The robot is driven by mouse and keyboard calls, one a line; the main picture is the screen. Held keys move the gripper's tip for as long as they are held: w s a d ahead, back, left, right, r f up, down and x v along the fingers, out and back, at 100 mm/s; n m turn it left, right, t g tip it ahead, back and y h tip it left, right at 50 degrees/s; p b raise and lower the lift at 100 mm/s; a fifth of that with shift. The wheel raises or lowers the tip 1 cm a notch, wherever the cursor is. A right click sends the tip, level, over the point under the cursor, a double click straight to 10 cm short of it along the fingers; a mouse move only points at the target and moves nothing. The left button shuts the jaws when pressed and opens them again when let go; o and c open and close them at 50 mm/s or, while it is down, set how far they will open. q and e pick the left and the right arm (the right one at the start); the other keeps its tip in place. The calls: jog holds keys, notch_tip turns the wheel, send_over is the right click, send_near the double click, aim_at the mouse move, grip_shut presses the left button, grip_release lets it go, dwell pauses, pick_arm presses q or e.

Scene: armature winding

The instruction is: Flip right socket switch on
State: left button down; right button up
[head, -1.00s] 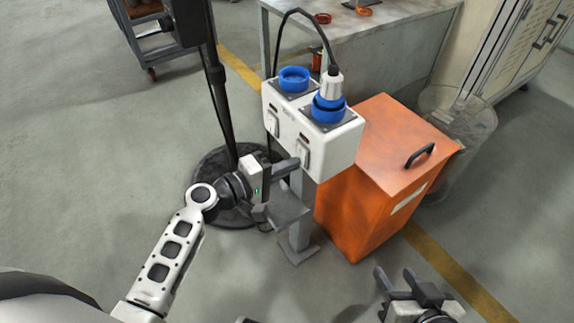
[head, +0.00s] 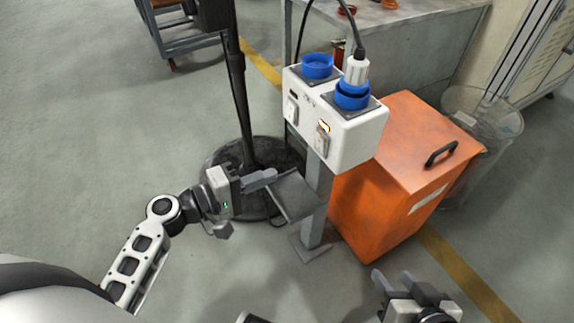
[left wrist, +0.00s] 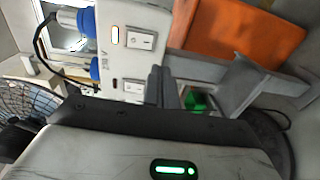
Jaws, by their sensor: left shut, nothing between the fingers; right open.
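The white socket box (head: 350,145) stands on a grey post. Its right socket (head: 351,95) is blue with a plug (head: 355,70) in it; its left socket (head: 317,66) is blue and empty. The right switch (head: 322,144) has a glowing indicator (head: 325,127) above it; this lit indicator also shows in the left wrist view (left wrist: 115,36). The left switch (head: 291,111) has a dark indicator. My left gripper (head: 273,175) is shut and empty, below and left of the box, apart from the switches. My right gripper (head: 392,278) is open and empty at the lower right.
An orange cabinet (head: 400,160) with a black handle stands right of the post. A clear bin (head: 485,125) is behind it. A grey plate (head: 296,196) juts from the post beside my left gripper. A round black base (head: 235,165) stands behind. The floor at left is clear.

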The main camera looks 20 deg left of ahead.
pick_arm(q)
jog(key=v, duration=0.3)
jog(key=shift+s+a+f, duration=0.25)
jog(key=shift+s+f, duration=0.05)
jog(key=shift+f, duration=0.05)
pick_arm(e)
jog(key=shift+r, duration=0.35)
jog(key=shift+a+f, duration=0.1)
pick_arm(q)
jog(key=shift+r, duration=0.1)
